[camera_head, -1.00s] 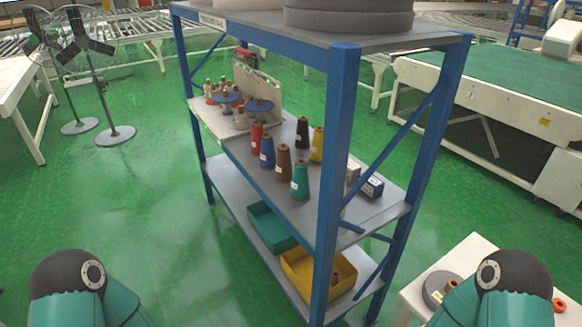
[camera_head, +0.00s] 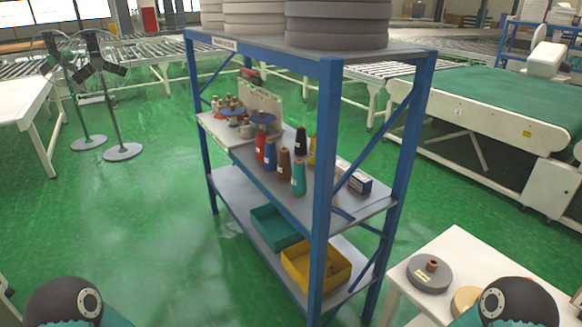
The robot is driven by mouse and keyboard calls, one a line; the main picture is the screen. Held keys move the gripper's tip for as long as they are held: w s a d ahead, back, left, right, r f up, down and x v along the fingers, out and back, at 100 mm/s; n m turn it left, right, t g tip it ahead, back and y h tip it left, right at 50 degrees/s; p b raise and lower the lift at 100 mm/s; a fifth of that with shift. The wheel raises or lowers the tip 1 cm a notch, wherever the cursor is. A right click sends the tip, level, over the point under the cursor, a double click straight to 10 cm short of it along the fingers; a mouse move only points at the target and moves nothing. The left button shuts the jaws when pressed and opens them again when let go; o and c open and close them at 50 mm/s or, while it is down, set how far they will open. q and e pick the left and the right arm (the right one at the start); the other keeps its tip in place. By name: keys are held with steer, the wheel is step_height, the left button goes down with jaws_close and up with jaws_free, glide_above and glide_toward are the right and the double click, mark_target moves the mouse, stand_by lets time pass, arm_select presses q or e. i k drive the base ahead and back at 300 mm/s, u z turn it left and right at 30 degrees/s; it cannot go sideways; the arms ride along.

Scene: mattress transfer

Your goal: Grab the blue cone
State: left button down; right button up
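The blue cone (camera_head: 269,154) stands upright on the middle shelf (camera_head: 233,151) of the blue-framed rack. It is between a red cone (camera_head: 259,146) on its left and a brown cone (camera_head: 284,164) on its right. A teal cone (camera_head: 298,177), a black cone (camera_head: 300,140) and a partly hidden yellow cone (camera_head: 312,150) stand close by. Only rounded dark parts of my two arms show at the bottom left and bottom right, away from the rack. Neither gripper is in view.
The rack's front blue post (camera_head: 323,200) stands right of the cones. A green bin (camera_head: 275,226) and a yellow bin (camera_head: 317,268) sit on the lower shelf. A white table (camera_head: 455,250) with discs is at right. Green floor (camera_head: 150,220) left of the rack is clear.

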mark_target(270, 162)
steer(key=u, duration=0.15)
steer(key=i, duration=0.9)
steer(key=z, duration=0.05)
